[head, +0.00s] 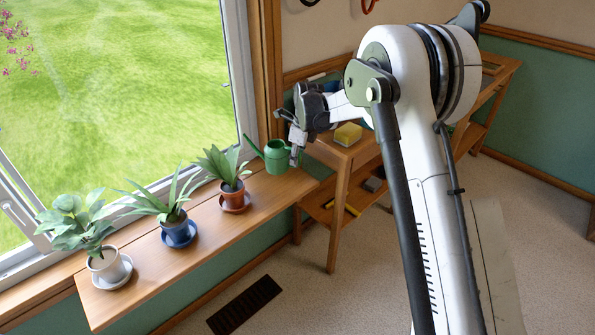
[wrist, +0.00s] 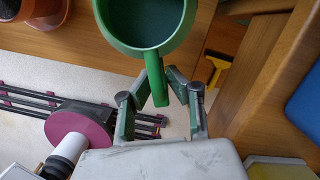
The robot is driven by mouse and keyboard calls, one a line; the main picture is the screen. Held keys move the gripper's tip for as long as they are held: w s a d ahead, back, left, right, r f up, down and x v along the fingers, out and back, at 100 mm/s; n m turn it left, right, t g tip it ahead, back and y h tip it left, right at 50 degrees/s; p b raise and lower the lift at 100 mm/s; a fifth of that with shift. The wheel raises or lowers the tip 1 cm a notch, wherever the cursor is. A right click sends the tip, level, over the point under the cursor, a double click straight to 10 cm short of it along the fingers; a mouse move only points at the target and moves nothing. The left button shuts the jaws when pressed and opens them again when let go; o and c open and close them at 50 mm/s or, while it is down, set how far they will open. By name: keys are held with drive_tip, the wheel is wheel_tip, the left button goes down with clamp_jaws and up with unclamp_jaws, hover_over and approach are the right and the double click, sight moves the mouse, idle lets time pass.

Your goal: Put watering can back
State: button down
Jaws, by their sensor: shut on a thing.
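The green watering can (head: 277,157) is at the right end of the wooden window sill shelf, beside the plant in the terracotta pot. In the wrist view the can (wrist: 148,50) shows from above with its round opening and its handle towards me. My gripper (wrist: 158,92) is shut on the handle, one finger on each side. In the head view my gripper (head: 294,150) is at the can's right side. The can looks upright. Whether its base touches the shelf is unclear.
Three potted plants stand on the shelf (head: 190,225): terracotta (head: 231,187), blue (head: 177,227) and white (head: 105,262) pots on saucers. A wooden table (head: 345,155) with a yellow sponge (head: 348,134) stands to the right, a lower shelf beneath it. The window is at left.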

drive_tip(key=shift+w+d+f, duration=0.25)
drive_tip(key=shift+f, duration=0.05)
drive_tip(key=shift+f+b, duration=0.75)
drive_tip(key=shift+f, duration=1.15)
drive_tip(key=shift+f, duration=0.1)
drive_tip(key=c, duration=1.7)
unclamp_jaws()
